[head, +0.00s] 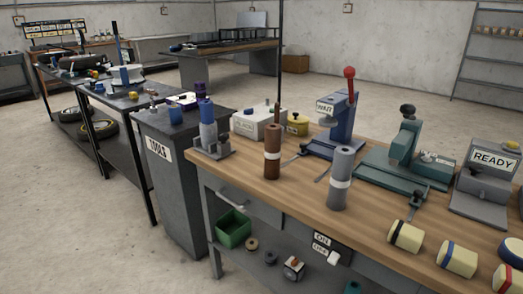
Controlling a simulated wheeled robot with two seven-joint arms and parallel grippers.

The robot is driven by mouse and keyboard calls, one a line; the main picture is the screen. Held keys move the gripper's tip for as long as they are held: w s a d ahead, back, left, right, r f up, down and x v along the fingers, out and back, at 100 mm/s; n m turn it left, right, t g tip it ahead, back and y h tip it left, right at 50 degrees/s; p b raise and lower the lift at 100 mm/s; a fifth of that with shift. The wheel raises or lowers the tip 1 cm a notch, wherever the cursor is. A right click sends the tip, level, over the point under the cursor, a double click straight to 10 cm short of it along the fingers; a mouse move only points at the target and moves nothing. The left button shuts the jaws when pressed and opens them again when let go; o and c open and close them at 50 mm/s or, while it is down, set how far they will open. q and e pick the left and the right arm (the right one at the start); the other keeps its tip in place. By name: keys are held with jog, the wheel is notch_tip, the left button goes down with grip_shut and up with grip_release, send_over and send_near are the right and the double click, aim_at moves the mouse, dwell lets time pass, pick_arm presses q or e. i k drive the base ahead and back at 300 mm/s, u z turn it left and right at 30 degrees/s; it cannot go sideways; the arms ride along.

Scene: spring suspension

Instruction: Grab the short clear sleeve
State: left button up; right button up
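I cannot make out a clear sleeve for certain in the head view. On the wooden workbench stand a brown cylinder (272,166) and a grey cylinder (340,188), both upright and each with a light band. Several cream cylinders lie on their sides along the front right edge: one with a dark band (406,236), one with a blue band (457,259) and one with a red band (508,280). Neither of my grippers is in view.
A blue press with a red knob (349,72), a green fixture (402,165) and a grey stand marked READY (491,162) occupy the workbench (300,196). A grey TOOLS cabinet (180,185) stands at its left. A green bin (233,228) sits below. Floor at left is open.

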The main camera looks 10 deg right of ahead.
aim_at(208, 135)
jog(key=z, duration=0.4)
jog(key=k, duration=0.45)
jog(key=u, duration=1.45)
jog(key=i, duration=2.2)
jog(key=z, duration=1)
